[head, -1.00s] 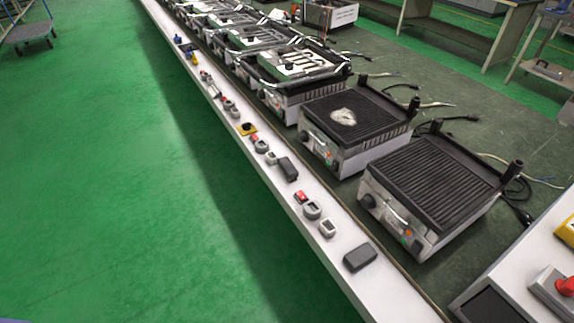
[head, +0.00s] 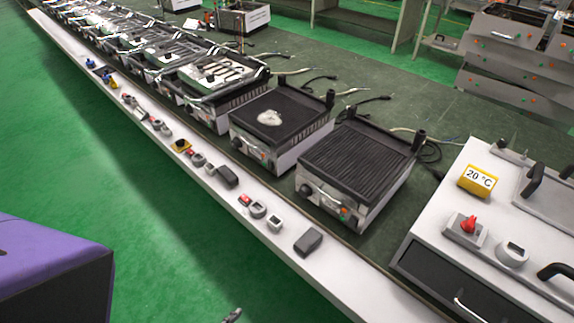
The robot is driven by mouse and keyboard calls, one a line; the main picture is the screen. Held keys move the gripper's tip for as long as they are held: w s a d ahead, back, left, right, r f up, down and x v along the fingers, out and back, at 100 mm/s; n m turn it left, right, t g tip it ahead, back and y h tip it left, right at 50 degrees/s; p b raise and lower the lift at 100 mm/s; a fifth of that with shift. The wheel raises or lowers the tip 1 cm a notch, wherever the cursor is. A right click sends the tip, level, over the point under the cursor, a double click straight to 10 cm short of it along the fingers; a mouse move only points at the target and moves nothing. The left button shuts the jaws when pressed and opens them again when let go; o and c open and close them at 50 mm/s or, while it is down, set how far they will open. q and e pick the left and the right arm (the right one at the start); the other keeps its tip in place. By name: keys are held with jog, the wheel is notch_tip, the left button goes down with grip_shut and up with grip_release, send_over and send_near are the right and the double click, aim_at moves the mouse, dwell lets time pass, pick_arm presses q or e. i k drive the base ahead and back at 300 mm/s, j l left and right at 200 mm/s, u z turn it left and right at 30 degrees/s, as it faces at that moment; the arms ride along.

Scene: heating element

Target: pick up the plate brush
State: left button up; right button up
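I cannot make out a plate brush in the head view. A row of grill units stands on the dark green conveyor. The nearest has a bare black ribbed plate (head: 352,158). The one behind it has a dark plate (head: 285,108) with a pale whitish patch (head: 270,118) on it. I cannot make out either gripper clearly. A small grey piece shows at the bottom edge, cut off by the frame, and I cannot tell what it is.
A white ledge (head: 335,285) with buttons and dark boxes (head: 308,241) runs along the conveyor's front. At right stands a white machine with a yellow "20 °C" display (head: 478,180) and a red switch (head: 468,224). Green floor (head: 150,200) at left is mostly clear.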

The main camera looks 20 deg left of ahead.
aim_at(230, 178)
jog(key=j+z, duration=0.25)
jog(key=z, duration=0.15)
jog(key=i+j+z, duration=0.1)
jog(key=j+z, duration=0.5)
jog(key=z, duration=0.15)
jog(key=j+z, duration=0.2)
jog(key=j, duration=0.15)
jog(key=k+j+z, duration=0.15)
jog(key=j, duration=0.2)
jog(key=k+j+z, duration=0.2)
jog(key=j, duration=0.15)
jog(key=k+j, duration=0.1)
jog(key=j, duration=0.25)
jog(key=k+j, duration=0.1)
jog(key=j, duration=0.25)
jog(key=k+j+z, duration=0.1)
jog(key=j, duration=0.25)
jog(key=k+j, duration=0.1)
jog(key=j, duration=0.3)
jog(key=k+j, duration=0.1)
jog(key=j, duration=0.25)
